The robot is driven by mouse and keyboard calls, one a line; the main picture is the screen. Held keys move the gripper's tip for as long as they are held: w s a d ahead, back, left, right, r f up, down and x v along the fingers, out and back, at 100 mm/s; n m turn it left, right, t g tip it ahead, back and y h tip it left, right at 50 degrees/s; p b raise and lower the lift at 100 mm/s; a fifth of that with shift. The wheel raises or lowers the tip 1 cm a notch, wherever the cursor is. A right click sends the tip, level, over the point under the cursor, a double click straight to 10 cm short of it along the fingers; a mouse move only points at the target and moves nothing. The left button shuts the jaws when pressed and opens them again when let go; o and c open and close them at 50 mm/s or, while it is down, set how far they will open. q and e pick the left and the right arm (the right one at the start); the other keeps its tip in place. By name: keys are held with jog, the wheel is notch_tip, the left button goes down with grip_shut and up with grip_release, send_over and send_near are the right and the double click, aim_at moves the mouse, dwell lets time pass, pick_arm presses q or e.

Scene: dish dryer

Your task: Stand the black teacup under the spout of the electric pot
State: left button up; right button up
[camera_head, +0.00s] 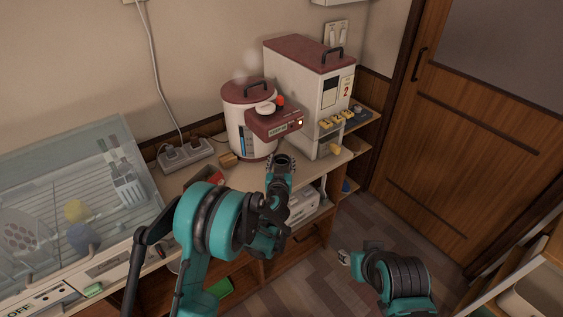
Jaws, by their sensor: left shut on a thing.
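The electric pot (240,133) stands on the counter, white with a dark red lid and a dark red front panel (283,124) jutting forward. Steam rises above its lid. The black teacup (283,159) shows as a small dark round rim at the tip of my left gripper (279,171). My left gripper is shut on the cup, in front of and below the pot's front panel. The spout is hidden from this angle, and I cannot tell whether the cup touches the counter. My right gripper (344,257) is low at the right, away from the counter; its fingers are too small to read.
A tall white rice dispenser (305,90) with a dark red top stands right of the pot. A clear dish dryer (75,200) with dishes fills the left. A power strip (186,154) and a small wooden block (228,160) lie left of the pot. Open floor lies at the right.

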pick_arm(q)
jog(key=o, duration=1.3)
jog(key=shift+f, duration=0.1)
jog(key=shift+c, duration=0.2)
